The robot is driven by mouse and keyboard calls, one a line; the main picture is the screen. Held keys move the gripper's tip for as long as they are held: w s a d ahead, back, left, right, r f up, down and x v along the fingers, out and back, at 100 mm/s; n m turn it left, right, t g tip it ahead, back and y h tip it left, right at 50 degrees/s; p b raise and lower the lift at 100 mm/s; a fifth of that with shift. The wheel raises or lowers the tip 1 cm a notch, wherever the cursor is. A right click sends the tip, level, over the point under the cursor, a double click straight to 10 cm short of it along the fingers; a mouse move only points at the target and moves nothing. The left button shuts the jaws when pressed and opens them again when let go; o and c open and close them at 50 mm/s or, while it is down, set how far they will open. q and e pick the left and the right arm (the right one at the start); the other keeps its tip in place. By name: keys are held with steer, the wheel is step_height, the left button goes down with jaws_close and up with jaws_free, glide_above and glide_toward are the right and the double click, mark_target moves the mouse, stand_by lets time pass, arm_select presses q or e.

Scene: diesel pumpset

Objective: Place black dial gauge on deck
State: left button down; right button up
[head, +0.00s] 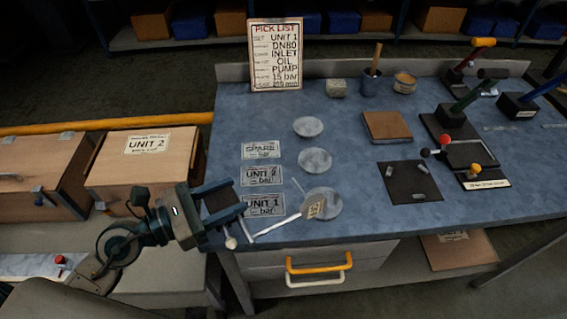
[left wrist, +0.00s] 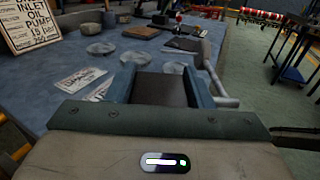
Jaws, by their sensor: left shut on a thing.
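My left gripper (head: 240,205) is above the left edge of the blue bench top (head: 225,120), near the UNIT 1 label. It also shows in the left wrist view (left wrist: 160,78). Its jaws are shut on a dark thing (left wrist: 160,92) that fills the gap between them, which looks like the black dial gauge. No dial face shows, so I cannot be sure. My right gripper is not in view.
Labels UNIT 1 (head: 263,205), UNIT 2 (head: 262,175) and SPARE (head: 261,149) lie beside several grey discs (head: 314,160). A dark mat (head: 405,195), a brown block (head: 387,126) and levers (head: 467,98) stand right. A PICK LIST board (head: 275,55) stands behind. Wooden boxes (head: 145,170) are left.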

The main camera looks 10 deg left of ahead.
arm_select(q)
steer(key=shift+s+d+r+m+g+h, duration=0.2)
steer(key=shift+s+d, duration=0.1)
steer(key=shift+s, duration=0.2)
steer(key=shift+s+d+r+m+g+h, duration=0.1)
steer(key=shift+s+d+m, duration=0.15)
steer(key=shift+s, duration=0.25)
steer(key=w, duration=0.5)
steer(key=w+f+p, duration=0.1)
steer(key=w, duration=0.4)
steer(key=w+p, duration=0.1)
steer(key=w, duration=0.4)
steer(key=shift+w+d+f, duration=0.1)
steer(key=shift+w+f, duration=0.1)
steer(key=shift+w, duration=0.05)
steer(key=shift+w+f, duration=0.1)
steer(key=shift+f, duration=0.05)
step_height(320, 180, down, 3)
steer(key=shift+r+p, duration=0.1)
steer(key=shift+p, duration=0.25)
steer(key=shift+f, duration=0.25)
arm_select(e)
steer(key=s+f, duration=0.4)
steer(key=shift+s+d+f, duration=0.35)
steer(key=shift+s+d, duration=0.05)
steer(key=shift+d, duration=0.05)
